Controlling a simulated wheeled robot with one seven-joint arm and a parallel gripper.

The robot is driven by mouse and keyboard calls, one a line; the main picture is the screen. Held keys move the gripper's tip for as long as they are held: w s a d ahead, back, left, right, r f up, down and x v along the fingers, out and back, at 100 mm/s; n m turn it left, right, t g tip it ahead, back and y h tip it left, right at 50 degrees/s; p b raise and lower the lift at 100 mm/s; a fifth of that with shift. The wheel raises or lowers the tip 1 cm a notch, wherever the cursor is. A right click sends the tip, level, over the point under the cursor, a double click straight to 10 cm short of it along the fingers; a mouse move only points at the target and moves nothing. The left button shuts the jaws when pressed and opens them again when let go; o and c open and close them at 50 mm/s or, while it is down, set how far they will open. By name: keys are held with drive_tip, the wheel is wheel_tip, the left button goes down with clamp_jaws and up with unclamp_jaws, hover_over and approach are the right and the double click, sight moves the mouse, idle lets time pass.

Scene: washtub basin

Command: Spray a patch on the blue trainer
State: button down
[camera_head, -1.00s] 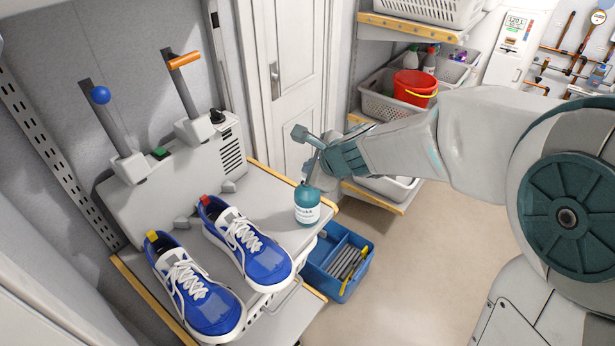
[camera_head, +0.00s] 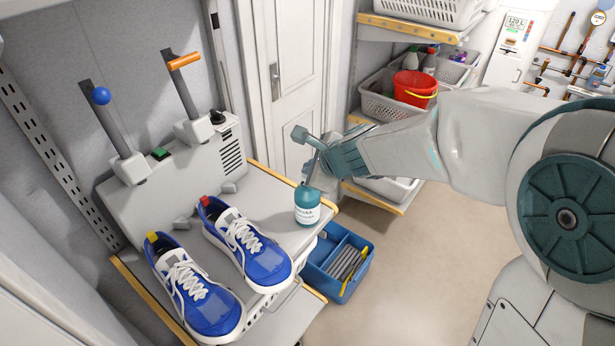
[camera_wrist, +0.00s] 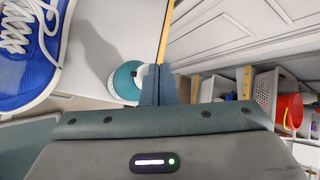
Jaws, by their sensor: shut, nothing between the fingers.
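Two blue trainers with white laces and white soles stand side by side on the grey shelf top. One has a yellow heel tab (camera_head: 213,308) and the other a red heel tab (camera_head: 266,262). Each toe has a slightly paler area. Part of one trainer shows in the wrist view (camera_wrist: 28,60). A teal bottle with a white label (camera_head: 307,207) stands upright near the shelf's right edge. It also shows in the wrist view (camera_wrist: 127,82), partly behind my fingers. My gripper (camera_head: 303,136) is shut and empty at the bottle's upper end; I cannot tell whether they touch.
A blue caddy (camera_head: 340,268) with grey and yellow items sits below the shelf's right edge. A grey unit with two levers (camera_head: 170,165) stands behind the trainers. Racks with baskets and a red bucket (camera_head: 415,88) are at the back. The floor at right is open.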

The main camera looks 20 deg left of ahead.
drive_tip(key=shift+f, duration=0.1)
idle(0.5)
drive_tip(key=shift+f+b, duration=0.4)
drive_tip(key=shift+b, duration=0.1)
drive_tip(key=shift+r, duration=0.1)
drive_tip(key=shift+r+p, duration=0.3)
drive_tip(key=shift+p, duration=0.1)
wheel_tip(320, 180, up, 6)
drive_tip(key=p, duration=0.5)
drive_tip(key=shift+p, duration=0.35)
idle(0.4)
